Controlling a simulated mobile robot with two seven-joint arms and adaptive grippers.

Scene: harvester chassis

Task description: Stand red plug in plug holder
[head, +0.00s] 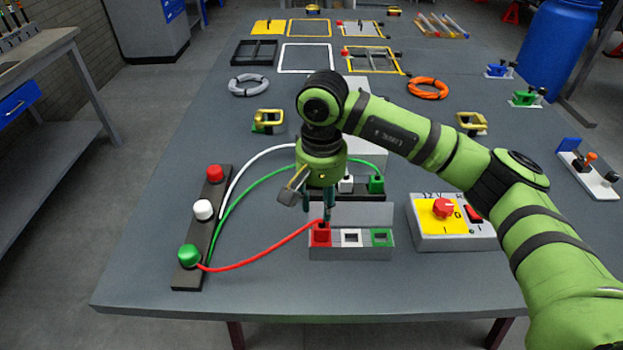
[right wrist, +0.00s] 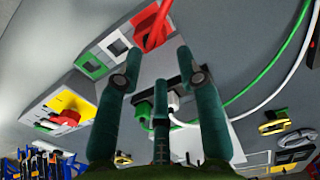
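The plug holder (head: 350,250) is a grey block near the table's front edge with red, white and green square frames. The red plug (right wrist: 152,28) is at the red frame, at the top of the right wrist view; it appears to stand in it, though its foot is hidden. A red cable (head: 262,250) runs from it leftward to the black strip. My right gripper (head: 328,203) points down just above the red frame. In the right wrist view its fingers (right wrist: 158,62) are spread, with a gap beside the plug. My left gripper is out of view.
A black strip (head: 205,225) with red, white and green knobs lies at left. White (head: 346,184) and green (head: 376,184) plugs stand behind the holder. A switch box (head: 450,240) with a red knob sits right of it. The table's front edge is clear.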

